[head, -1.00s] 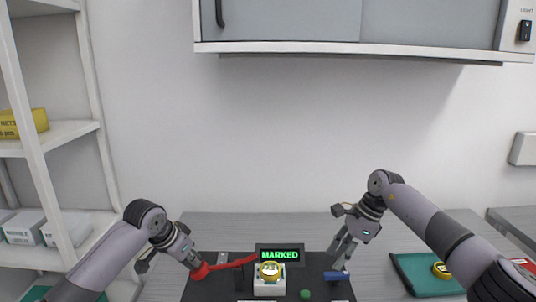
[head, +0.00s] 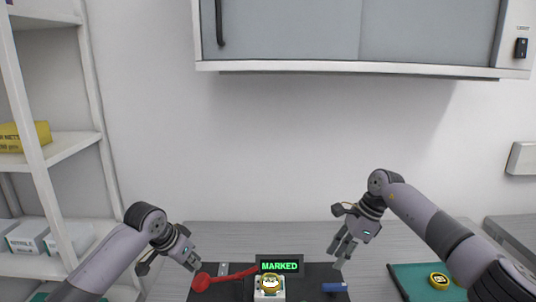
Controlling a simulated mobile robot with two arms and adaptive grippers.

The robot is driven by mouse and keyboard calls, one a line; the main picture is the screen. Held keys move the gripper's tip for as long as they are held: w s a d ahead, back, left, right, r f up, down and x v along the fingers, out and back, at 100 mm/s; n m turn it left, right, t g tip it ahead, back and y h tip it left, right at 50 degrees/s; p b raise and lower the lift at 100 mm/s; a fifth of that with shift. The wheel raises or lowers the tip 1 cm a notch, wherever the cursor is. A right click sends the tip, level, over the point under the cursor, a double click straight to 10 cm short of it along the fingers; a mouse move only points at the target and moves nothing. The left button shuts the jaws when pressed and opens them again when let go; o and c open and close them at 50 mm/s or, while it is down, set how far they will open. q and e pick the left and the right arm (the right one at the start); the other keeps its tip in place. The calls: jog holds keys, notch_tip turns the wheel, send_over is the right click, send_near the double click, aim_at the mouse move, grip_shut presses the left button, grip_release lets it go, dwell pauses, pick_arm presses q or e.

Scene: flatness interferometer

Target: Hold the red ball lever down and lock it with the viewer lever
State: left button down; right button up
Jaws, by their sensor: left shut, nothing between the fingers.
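The red ball lever (head: 236,274) lies on the dark base, its red ball (head: 201,282) at the left end and its arm running right towards the display. My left gripper (head: 193,266) is shut and empty, just above and left of the ball; I cannot tell if it touches. The blue-handled lever (head: 335,287), likely the viewer lever, lies at the base's right side. My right gripper (head: 337,262) is above it, with a gap between them; its finger opening is unclear. The display (head: 279,266) reads MARKED in green, above a white block (head: 269,294) with a gold round piece.
A teal mat (head: 408,285) with a yellow round item (head: 439,281) lies at the right, under my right arm. A white shelf (head: 70,147) with boxes stands at the left. A wall cabinet (head: 350,66) hangs above. The bench behind the device is clear.

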notch_tip(320, 180, up, 7)
jog(key=p, duration=0.6)
